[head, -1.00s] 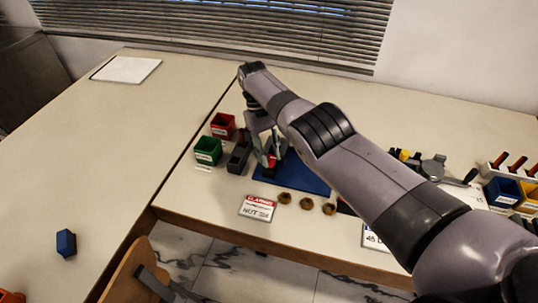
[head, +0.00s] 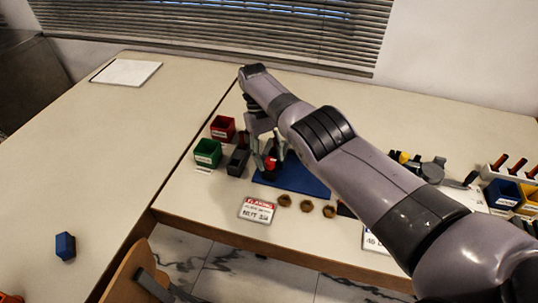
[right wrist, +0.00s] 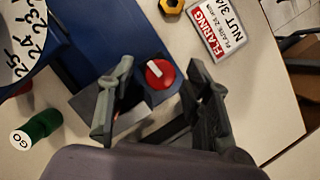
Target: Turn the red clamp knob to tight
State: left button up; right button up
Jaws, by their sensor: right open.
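The red clamp knob (head: 270,163) is by the blue base plate (head: 300,182) on the right-hand table. In the right wrist view the round knob (right wrist: 160,73) carries a white pointer bar, slanting from upper left to lower right. My right gripper (right wrist: 158,68) is open, one finger on each side of the knob, with visible gaps. In the head view the right gripper (head: 269,152) reaches down over the knob from behind. Whether the fingertips are level with the knob or above it, I cannot tell. My left gripper is not in view.
Left of the plate are a green bin (head: 207,153), a red bin (head: 222,128) and a grey block (head: 238,162). In front are a label card (head: 257,210) and several brass nuts (head: 307,205). The right wrist view shows a numbered dial (right wrist: 20,40) and a green GO cylinder (right wrist: 42,124).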

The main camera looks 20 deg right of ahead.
aim_at(273, 163)
jog(key=shift+w+d+r, duration=0.1)
jog(key=shift+w+r, duration=0.05)
jog(key=shift+r, duration=4.85)
